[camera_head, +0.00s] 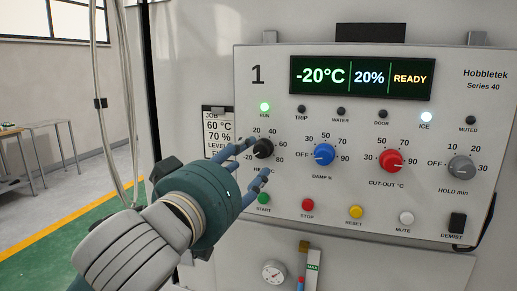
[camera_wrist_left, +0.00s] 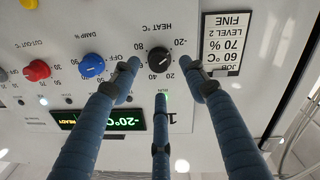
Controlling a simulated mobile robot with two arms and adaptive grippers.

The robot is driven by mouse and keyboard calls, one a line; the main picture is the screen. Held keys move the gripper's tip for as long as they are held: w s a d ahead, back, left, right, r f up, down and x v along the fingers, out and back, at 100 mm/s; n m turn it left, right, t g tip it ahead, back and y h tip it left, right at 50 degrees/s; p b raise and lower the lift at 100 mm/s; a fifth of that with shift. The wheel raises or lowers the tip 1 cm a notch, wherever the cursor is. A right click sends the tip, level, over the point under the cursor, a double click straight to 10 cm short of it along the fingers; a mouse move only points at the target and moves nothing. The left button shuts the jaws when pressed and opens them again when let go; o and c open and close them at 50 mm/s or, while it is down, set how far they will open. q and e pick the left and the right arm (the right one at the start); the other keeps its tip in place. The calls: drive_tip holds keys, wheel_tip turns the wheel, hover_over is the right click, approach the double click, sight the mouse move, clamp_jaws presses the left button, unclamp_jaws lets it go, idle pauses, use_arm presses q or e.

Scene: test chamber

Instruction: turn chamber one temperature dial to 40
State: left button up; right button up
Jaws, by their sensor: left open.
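The black HEAT °C dial (camera_head: 264,147) is on the panel of chamber 1, below the green RUN lamp. It also shows in the left wrist view (camera_wrist_left: 160,60), upside down, with its white mark towards -20. The display (camera_head: 361,78) reads -20°C, 20% and READY. My left gripper (camera_head: 254,158) reaches in from the left. Its three blue fingers are open around the dial. In the left wrist view its fingertips (camera_wrist_left: 160,74) stand spread at both sides of the dial and at its top edge; contact cannot be told. My right gripper is out of view.
The blue DAMP dial (camera_head: 324,155), red CUT-OUT dial (camera_head: 391,160) and grey HOLD dial (camera_head: 461,167) are to the right. Start (camera_head: 264,198) and stop (camera_head: 307,205) buttons sit below. A job card (camera_head: 217,128) reads 60 °C, 70 %. Pale hoses (camera_head: 101,100) hang at left.

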sight(260, 153)
use_arm(q)
drive_tip(key=p+x, duration=0.1)
drive_tip(key=x, duration=0.3)
drive_tip(key=shift+w+d, duration=0.45)
drive_tip(key=shift+w, duration=0.45)
drive_tip(key=shift+s, duration=0.1)
clamp_jaws()
